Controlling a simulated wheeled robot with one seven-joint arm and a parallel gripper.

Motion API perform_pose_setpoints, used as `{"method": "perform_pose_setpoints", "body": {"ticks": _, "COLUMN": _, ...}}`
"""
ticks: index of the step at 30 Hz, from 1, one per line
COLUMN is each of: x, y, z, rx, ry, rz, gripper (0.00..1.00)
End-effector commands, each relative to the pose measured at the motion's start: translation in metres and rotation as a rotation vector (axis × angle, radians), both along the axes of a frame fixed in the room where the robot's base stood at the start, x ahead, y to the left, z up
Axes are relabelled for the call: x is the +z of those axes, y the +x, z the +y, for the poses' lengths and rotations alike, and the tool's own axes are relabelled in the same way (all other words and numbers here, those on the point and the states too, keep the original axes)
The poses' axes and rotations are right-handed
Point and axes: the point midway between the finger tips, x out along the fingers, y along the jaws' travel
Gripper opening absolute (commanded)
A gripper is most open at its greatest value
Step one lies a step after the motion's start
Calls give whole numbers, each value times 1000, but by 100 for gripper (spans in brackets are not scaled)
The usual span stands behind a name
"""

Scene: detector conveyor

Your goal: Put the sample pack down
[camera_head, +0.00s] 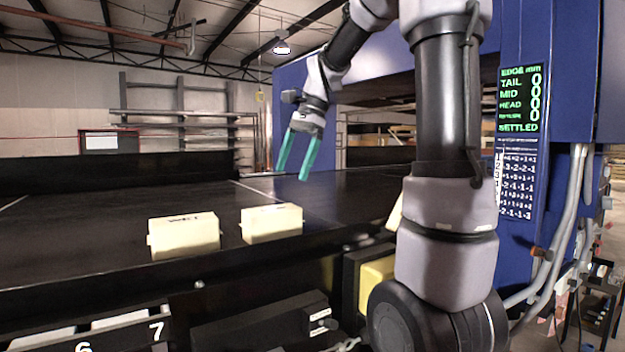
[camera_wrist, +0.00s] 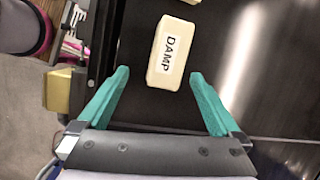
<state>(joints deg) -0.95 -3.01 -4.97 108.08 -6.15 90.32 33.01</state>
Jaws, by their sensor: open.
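My gripper (camera_head: 292,175) is open and empty above the black conveyor belt (camera_head: 200,196); its two teal fingers point down. In the wrist view the open fingers (camera_wrist: 160,75) stand apart on either side of the near end of a cream pack labelled DAMP (camera_wrist: 172,53), which lies on the dark surface. I cannot tell whether they are level with it. In the head view two cream packs, a left one (camera_head: 184,237) and a right one (camera_head: 272,224), sit on the belt. Part of another cream shape (camera_head: 394,216) shows behind my arm. Which is the sample pack is not clear.
A blue housing (camera_head: 562,75) stands at the right with a green display (camera_head: 519,99) reading zeros and SETTLED. A yellow block (camera_head: 377,281) sits beside the belt, partly behind my arm. Numbered slots (camera_head: 120,335) lie at the front left. The belt's left part is clear.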

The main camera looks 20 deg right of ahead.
Motion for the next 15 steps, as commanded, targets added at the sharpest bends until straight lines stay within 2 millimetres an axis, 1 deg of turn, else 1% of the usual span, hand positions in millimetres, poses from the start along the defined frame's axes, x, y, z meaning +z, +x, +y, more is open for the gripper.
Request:
{"method": "perform_pose_setpoints", "body": {"ticks": 1, "x": 5, "y": -17, "z": 0, "rx": 52, "ry": -15, "rz": -67, "gripper": 100}}
{"method": "perform_pose_setpoints", "body": {"ticks": 6, "x": 5, "y": -65, "z": -3, "rx": 250, "ry": -98, "rz": -292, "gripper": 100}}
{"method": "perform_pose_setpoints", "body": {"ticks": 12, "x": -6, "y": -115, "z": -6, "rx": 473, "ry": -233, "rz": -539, "gripper": 100}}
{"method": "perform_pose_setpoints", "body": {"ticks": 15, "x": -13, "y": -133, "z": -8, "rx": 563, "ry": -304, "rz": -636, "gripper": 100}}
